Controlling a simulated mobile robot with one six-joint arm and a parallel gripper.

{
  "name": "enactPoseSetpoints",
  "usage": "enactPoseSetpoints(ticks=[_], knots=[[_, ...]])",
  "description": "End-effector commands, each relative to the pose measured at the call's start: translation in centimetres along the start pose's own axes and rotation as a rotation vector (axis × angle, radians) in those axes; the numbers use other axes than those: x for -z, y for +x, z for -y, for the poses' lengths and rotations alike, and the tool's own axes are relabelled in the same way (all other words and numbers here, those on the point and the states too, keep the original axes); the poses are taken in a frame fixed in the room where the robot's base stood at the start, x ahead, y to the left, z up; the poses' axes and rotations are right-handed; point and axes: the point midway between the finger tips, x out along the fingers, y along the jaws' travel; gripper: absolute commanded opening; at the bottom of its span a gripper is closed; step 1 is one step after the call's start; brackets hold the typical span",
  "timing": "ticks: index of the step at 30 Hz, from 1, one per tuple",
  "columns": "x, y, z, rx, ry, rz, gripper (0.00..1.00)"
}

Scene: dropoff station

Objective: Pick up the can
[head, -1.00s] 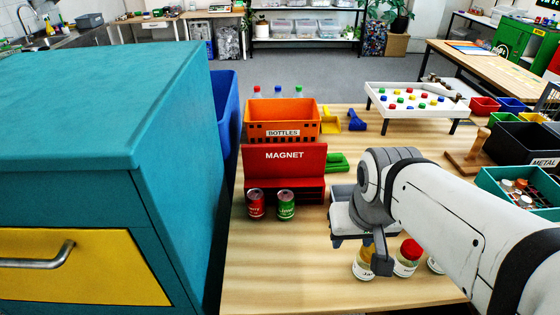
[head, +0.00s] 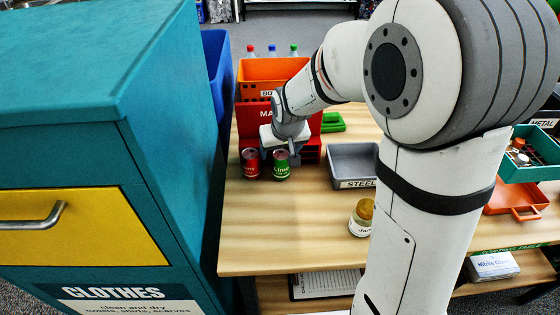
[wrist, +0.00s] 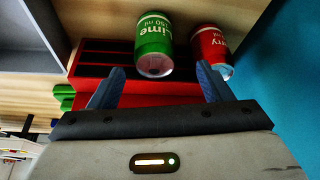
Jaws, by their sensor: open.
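Two cans stand side by side on the wooden table in front of the red MAGNET stand: a red can (head: 250,164) on the left and a green lime can (head: 282,168) on the right. In the wrist view the green can (wrist: 154,42) lies ahead between my two fingertips, and the red can (wrist: 209,48) is beyond the right finger. My gripper (wrist: 159,68) is open with nothing held. In the head view my gripper (head: 279,152) is at the green can, partly hiding the stand. I cannot tell whether a finger touches either can.
The red MAGNET stand (head: 252,110) is right behind the cans, with an orange bin (head: 262,72) behind it. A grey STEEL tray (head: 352,180) and a jar (head: 361,221) are to the right. A teal cabinet (head: 166,150) borders the table's left. The front left tabletop is clear.

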Motion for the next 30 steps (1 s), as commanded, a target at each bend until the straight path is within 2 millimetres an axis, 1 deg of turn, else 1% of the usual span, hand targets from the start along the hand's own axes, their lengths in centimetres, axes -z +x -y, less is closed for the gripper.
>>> enactPoseSetpoints(ticks=[1,5,12,15,18,24,30], knots=[[-0.1,0.6,0.0,0.000,0.000,0.003,0.72],[-0.1,1.7,-0.2,0.000,0.000,0.004,0.72],[-0.3,5.0,-0.6,0.000,0.000,0.004,0.72],[-0.3,5.8,-0.6,0.000,-0.001,0.003,0.72],[-0.2,6.2,-0.6,0.000,-0.001,0.001,0.72],[-0.2,6.2,-0.5,0.000,-0.001,0.001,0.72],[-0.2,6.2,-0.5,0.000,-0.002,0.001,0.56]])
